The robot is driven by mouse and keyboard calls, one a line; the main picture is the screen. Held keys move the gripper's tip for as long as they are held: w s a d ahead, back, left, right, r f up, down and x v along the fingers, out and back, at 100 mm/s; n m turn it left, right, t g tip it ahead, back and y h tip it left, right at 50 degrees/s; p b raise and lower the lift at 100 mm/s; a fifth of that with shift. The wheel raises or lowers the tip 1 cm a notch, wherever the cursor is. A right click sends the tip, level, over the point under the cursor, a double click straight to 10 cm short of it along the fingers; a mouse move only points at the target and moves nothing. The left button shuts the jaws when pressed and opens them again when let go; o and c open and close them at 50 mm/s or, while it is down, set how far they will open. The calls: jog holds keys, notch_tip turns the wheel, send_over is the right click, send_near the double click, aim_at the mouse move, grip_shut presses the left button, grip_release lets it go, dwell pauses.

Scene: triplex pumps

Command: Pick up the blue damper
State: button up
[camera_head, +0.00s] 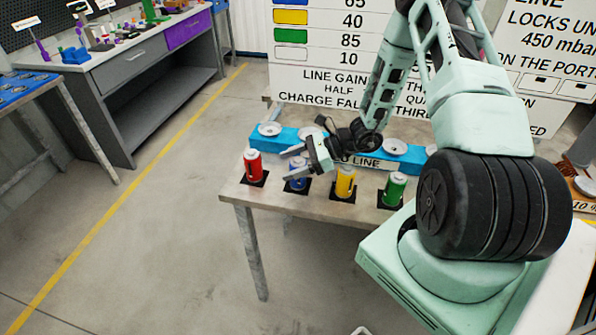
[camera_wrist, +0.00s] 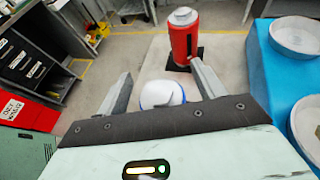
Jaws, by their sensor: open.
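The blue damper (camera_head: 298,180) stands upright on a black square on the table, between the red and yellow dampers. My gripper (camera_head: 288,166) is open at the blue damper, with its fingers pointing left in the head view and partly covering it. In the wrist view, the white-topped blue damper (camera_wrist: 162,94) lies between the two spread fingers of my gripper (camera_wrist: 160,82), near its palm. Its lower body is mostly hidden there by the gripper. I cannot tell whether the fingers touch it.
The red damper (camera_head: 253,166) stands close on the left, just beyond the right fingertip in the wrist view (camera_wrist: 184,40). The yellow (camera_head: 345,182) and green (camera_head: 394,189) dampers stand to the right. A blue rail (camera_head: 290,136) with pale dishes runs behind them. Open floor lies left of the table.

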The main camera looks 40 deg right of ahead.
jog(key=c, duration=1.3)
jog(key=shift+o, duration=0.2)
jog(key=shift+r, duration=0.15)
